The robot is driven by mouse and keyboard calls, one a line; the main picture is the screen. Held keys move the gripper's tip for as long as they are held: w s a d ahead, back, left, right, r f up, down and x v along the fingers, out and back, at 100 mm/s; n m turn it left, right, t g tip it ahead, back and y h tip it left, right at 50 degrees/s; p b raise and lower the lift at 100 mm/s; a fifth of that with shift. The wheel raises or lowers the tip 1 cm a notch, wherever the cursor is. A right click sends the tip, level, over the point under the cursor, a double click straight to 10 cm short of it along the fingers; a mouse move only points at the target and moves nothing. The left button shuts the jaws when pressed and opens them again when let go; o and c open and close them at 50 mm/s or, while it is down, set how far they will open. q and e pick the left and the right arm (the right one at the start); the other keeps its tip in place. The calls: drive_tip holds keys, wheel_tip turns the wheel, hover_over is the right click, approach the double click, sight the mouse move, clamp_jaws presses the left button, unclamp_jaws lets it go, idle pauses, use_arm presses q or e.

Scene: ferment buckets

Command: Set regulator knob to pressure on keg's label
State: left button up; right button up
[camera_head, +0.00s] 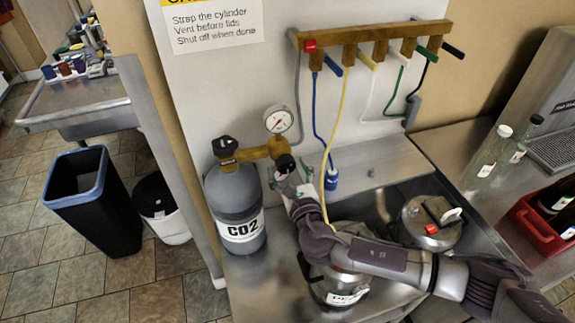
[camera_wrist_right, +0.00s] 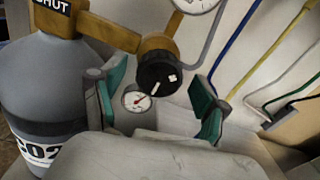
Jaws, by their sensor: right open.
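The regulator knob (camera_wrist_right: 158,73) is black with white marks, on a brass regulator body (camera_head: 252,152). It also shows in the head view (camera_head: 286,163). The regulator joins a grey CO2 cylinder (camera_head: 240,195), whose valve reads SHUT in the wrist view. My right gripper (camera_wrist_right: 158,108) is open. Its teal fingers are to either side of and below the knob, and I cannot tell whether they touch it. A large gauge (camera_head: 277,119) is above; a small gauge (camera_wrist_right: 136,101) shows below. A keg (camera_head: 340,285) with a partly hidden label is under my right arm. My left gripper is out of view.
A second steel keg (camera_head: 430,222) stands behind my right forearm. A wooden manifold (camera_head: 375,45) with coloured levers and hanging hoses is on the wall. Clear bottles (camera_head: 487,155) and a red crate (camera_head: 530,222) are at right. A bin (camera_head: 95,200) is at left.

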drive_tip(key=shift+w+a+f, duration=0.1)
drive_tip(key=shift+w, duration=0.35)
drive_tip(key=shift+s, duration=0.1)
drive_tip(key=c, duration=1.2)
drive_tip(key=shift+o, duration=0.2)
